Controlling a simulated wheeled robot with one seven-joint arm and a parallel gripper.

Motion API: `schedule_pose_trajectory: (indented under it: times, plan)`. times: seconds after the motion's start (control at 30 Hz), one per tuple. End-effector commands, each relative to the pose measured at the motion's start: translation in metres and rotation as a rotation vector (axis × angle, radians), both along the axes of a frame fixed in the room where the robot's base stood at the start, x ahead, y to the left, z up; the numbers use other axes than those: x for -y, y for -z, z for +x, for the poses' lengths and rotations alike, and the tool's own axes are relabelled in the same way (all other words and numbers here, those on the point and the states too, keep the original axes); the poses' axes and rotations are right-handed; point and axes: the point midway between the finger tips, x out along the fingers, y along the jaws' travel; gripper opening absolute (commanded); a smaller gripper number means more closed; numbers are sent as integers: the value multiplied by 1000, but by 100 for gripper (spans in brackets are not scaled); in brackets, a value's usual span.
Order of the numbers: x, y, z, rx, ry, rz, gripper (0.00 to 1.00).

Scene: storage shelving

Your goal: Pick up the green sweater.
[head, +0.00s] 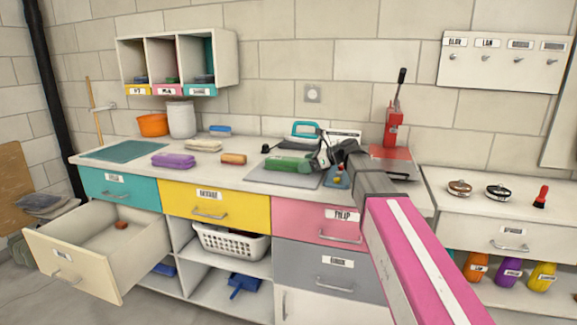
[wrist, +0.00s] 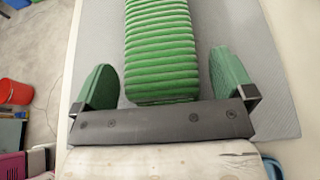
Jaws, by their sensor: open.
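The green sweater (head: 288,164) is a folded, ribbed bundle lying on a grey mat on the counter. In the wrist view the sweater (wrist: 160,45) runs up the middle of the picture, between my two green-padded fingers. My gripper (wrist: 165,78) is open, with one finger on each side of the sweater and a visible gap at both sides. In the head view my gripper (head: 318,160) is at the right end of the sweater, and my pink and grey arm reaches in from the lower right. I cannot tell the height of the fingers over the mat.
The grey mat (head: 262,180) lies under the sweater. A purple folded cloth (head: 173,160) and an orange roll (head: 233,158) lie to the left. A red press (head: 393,125) stands to the right. A cream drawer (head: 85,262) hangs open at lower left.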

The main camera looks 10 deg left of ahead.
Motion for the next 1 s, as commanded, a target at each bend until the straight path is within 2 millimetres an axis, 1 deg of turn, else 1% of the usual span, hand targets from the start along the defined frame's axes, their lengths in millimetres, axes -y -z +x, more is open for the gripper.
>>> schedule_pose_trajectory:
  times: [0.03, 0.13, 0.37, 0.47, 0.5, 0.57, 0.87, 1.0]
  plan:
    - [-8, 3, 1, -1, -3, 0, 100]
    - [-16, 7, 3, 0, -1, 0, 100]
    - [-18, 8, 3, 0, 0, 0, 100]
    - [-18, 8, 3, 0, 0, 0, 71]
    - [-18, 8, 3, 0, 0, 0, 58]
    - [-18, 8, 3, 0, 0, 0, 38]
    - [-18, 7, 3, 1, 0, 1, 39]
    - [-18, 2, 3, 1, 0, 2, 39]
